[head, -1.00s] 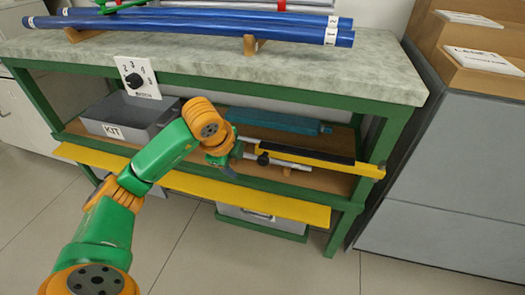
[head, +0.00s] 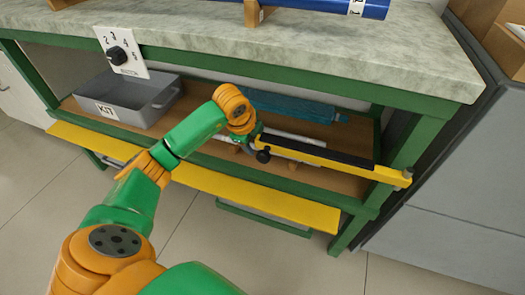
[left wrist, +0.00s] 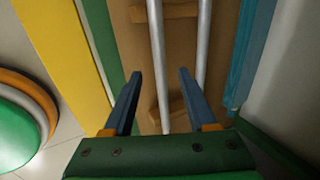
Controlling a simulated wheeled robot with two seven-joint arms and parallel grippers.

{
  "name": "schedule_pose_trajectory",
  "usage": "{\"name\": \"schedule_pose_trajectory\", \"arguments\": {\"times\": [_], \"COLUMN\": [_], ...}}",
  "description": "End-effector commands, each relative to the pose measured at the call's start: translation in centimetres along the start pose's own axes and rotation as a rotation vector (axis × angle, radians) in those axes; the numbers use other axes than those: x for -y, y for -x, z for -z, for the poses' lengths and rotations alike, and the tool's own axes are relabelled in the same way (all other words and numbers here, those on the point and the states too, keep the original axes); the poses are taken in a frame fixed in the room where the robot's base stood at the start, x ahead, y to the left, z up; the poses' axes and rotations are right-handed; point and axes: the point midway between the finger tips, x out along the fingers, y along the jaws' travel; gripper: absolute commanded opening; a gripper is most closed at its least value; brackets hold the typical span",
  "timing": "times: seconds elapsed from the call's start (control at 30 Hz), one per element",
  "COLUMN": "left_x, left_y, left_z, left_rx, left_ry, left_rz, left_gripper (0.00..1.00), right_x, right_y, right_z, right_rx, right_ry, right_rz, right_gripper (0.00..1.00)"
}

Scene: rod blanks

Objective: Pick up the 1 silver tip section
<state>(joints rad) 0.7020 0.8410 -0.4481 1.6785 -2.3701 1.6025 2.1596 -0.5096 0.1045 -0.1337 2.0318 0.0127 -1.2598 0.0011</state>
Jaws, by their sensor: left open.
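Two silver rods lie side by side on wooden supports on the lower shelf. In the left wrist view, the left silver rod (left wrist: 156,45) runs in line with the gap between my fingers. The right silver rod (left wrist: 204,40) passes outside my right-hand finger. No number shows on either rod, so I cannot tell which is the tip section. My left gripper (left wrist: 160,72) is open and empty, its blue fingers pointing at the shelf. In the head view, a silver rod (head: 296,136) shows only partly behind the yellow bar. My right gripper is out of view.
The yellow bar (head: 335,158) with a black strip and knob crosses the shelf front. A teal piece (head: 300,106) lies behind the rods. The grey KIT bin (head: 135,103) stands left on the shelf. A yellow ledge (head: 250,190) runs along the front.

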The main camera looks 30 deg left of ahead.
Motion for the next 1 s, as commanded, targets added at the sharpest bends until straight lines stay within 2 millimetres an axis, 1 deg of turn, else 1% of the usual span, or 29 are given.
{"name": "schedule_pose_trajectory", "arguments": {"times": [0.03,0.13,0.27,0.43,0.47,0.5,0.57,0.6,0.63,0.67,1.0], "left_x": [-0.2,-0.2,-0.1,0.0,0.0,0.0,0.0,0.0,0.0,0.0,0.0], "left_y": [-1.3,-2.6,-3.1,-3.0,-3.0,-3.0,-3.0,-3.0,-3.0,-3.0,-3.0], "left_z": [0.0,-0.1,-0.1,-0.1,-0.1,-0.1,-0.1,-0.1,-0.1,-0.1,-0.1], "left_rx": [0.0,0.0,0.0,0.0,0.0,0.0,0.0,0.0,0.0,0.0,0.0], "left_ry": [0.002,0.001,0.001,0.0,0.0,0.0,0.0,0.0,0.0,0.0,0.0], "left_rz": [-0.002,-0.002,0.0,0.001,0.001,0.001,0.0,0.0,0.0,0.0,0.0], "left_gripper": [0.57,0.57,0.57,0.57,0.49,0.39,0.22,0.12,0.03,0.0,0.0], "right_x": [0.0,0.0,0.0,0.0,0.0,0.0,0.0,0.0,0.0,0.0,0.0], "right_y": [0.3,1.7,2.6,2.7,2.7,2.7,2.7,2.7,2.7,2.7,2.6], "right_z": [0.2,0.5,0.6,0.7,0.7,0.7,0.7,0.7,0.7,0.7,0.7], "right_rx": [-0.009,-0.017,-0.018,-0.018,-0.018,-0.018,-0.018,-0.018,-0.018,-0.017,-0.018], "right_ry": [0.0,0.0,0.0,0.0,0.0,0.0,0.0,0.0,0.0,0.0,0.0], "right_rz": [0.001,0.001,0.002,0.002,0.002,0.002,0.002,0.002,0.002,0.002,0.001], "right_gripper": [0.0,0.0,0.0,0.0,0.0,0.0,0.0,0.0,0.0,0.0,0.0]}}
